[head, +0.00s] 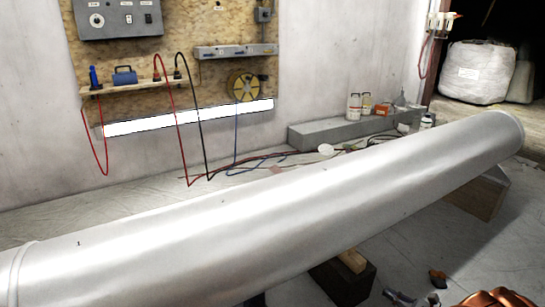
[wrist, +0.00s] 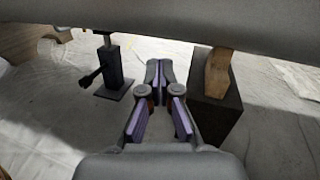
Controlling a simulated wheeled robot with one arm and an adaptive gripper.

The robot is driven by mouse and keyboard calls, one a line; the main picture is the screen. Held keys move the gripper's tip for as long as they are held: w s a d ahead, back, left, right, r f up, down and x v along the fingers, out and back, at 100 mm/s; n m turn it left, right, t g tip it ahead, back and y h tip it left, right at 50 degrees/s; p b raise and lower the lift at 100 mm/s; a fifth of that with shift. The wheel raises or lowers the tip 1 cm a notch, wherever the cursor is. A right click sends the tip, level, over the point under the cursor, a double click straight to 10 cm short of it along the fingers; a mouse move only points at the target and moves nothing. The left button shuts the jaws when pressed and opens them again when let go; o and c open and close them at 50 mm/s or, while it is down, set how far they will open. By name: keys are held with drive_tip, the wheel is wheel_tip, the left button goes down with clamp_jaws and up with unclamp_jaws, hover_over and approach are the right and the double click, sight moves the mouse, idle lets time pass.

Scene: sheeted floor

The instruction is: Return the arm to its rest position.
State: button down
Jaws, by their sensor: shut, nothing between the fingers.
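My gripper (wrist: 159,75) shows in the middle of the wrist view. Its fingers come together at the tips and are shut, with nothing seen between them. It points along the sheeted floor, below a long silver pipe (wrist: 150,17) that crosses the top of that view. In the head view the same pipe (head: 260,220) runs from lower left to upper right. The gripper's fingers cannot be made out in the head view.
A dark block (wrist: 219,115) with a wooden wedge (wrist: 217,72) stands close right of my gripper, under the pipe. A dark stand (wrist: 112,78) is to the left. Small objects (head: 400,298) lie on the floor. A grey ledge (head: 335,131) runs along the wall.

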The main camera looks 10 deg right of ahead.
drive_tip(key=w+a+r+n+g+y+p, duration=0.1)
drive_tip(key=a+r+n+g+y+p, duration=0.3)
drive_tip(key=a+r, duration=0.65)
drive_tip(key=w+a+r+n+g+y+p, duration=0.15)
drive_tip(key=a+r+n+g+p, duration=0.3)
drive_tip(key=a+r, duration=0.65)
drive_tip(key=s+a+r+n+g+h+p, duration=0.1)
drive_tip(key=s+a+r+n+g+p, duration=0.3)
drive_tip(key=r, duration=0.5)
drive_tip(key=s+a+r+n+g+h+p, duration=0.1)
drive_tip(key=s+a+r+n+g+p, duration=0.3)
drive_tip(key=a+r, duration=0.45)
drive_tip(key=s+a+r+n+g+h+p, duration=0.3)
drive_tip(key=s+r+n+h+p, duration=0.4)
drive_tip(key=s+r, duration=0.7)
drive_tip(key=s+d+r+n+t+h+p, duration=0.3)
drive_tip(key=s+d+r+h+p, duration=0.5)
drive_tip(key=s, duration=0.6)
wheel_tip(320, 180, up, 2)
drive_tip(key=d+n+p, duration=0.1)
drive_tip(key=p, duration=0.2)
drive_tip(key=shift+p, duration=0.3)
drive_tip(key=shift+d, duration=0.1)
